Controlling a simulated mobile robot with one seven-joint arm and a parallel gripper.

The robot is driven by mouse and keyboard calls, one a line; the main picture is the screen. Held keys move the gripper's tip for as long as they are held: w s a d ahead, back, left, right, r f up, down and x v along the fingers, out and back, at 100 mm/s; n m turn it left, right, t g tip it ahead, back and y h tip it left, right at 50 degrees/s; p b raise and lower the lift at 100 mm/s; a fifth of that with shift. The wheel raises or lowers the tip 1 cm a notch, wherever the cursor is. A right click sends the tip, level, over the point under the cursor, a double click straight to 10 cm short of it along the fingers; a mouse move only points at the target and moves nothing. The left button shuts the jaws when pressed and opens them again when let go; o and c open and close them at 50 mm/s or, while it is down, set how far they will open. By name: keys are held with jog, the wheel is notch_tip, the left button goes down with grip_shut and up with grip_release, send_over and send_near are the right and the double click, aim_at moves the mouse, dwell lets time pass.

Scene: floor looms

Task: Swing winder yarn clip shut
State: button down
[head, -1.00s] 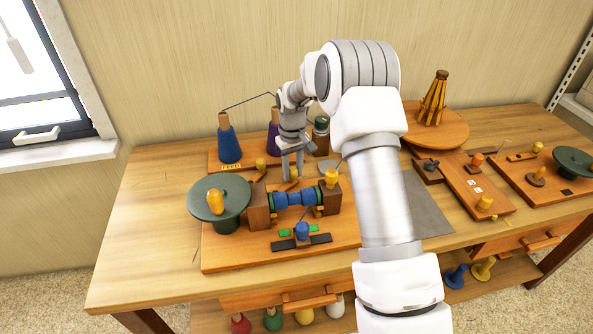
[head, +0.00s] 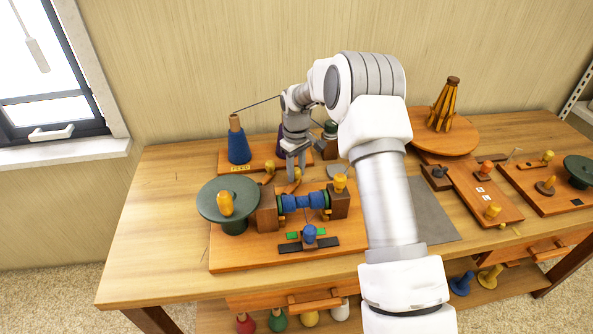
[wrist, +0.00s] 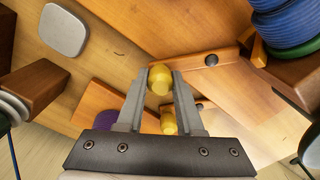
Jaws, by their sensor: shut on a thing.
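My gripper (head: 296,178) is behind the winder spool (head: 303,201), pointing down. In the wrist view its fingers are shut on a round yellow knob (wrist: 159,80). The knob stands on a wooden clip bar (wrist: 190,70), which has a dark pivot (wrist: 211,60) towards its right end. A second yellow knob (wrist: 168,122) lies between the fingers in the picture, nearer the palm and not held. The blue and green spool sits between two brown wooden blocks (head: 267,207). The fingers partly hide the clip in the head view, so its exact angle there is hard to tell.
A dark green wheel (head: 218,188) with a yellow handle stands left of the winder. Behind are a blue yarn cone (head: 239,146) and a partly hidden purple one. A wooden yarn swift (head: 440,105) stands at right. The table's left part is bare.

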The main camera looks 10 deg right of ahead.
aim_at(296, 169)
jog(key=c, duration=0.5)
grip_release()
jog(key=shift+c, duration=0.2)
notch_tip(296, 169, up, 18)
jog(key=p, duration=0.2)
jog(key=shift+f, duration=0.25)
jog(key=s+d+r+m+t+p, duration=0.1)
jog(key=s+r+m+t+p, duration=0.15)
jog(key=s+r, duration=1.3)
jog(key=s+d+m+t+p, duration=0.1)
jog(key=s+m+t+p, duration=0.1)
jog(key=s, duration=1.9)
jog(key=shift+s+d+m+t, duration=0.15)
jog(key=shift+d+m+t, duration=0.3)
jog(key=shift+m, duration=0.6)
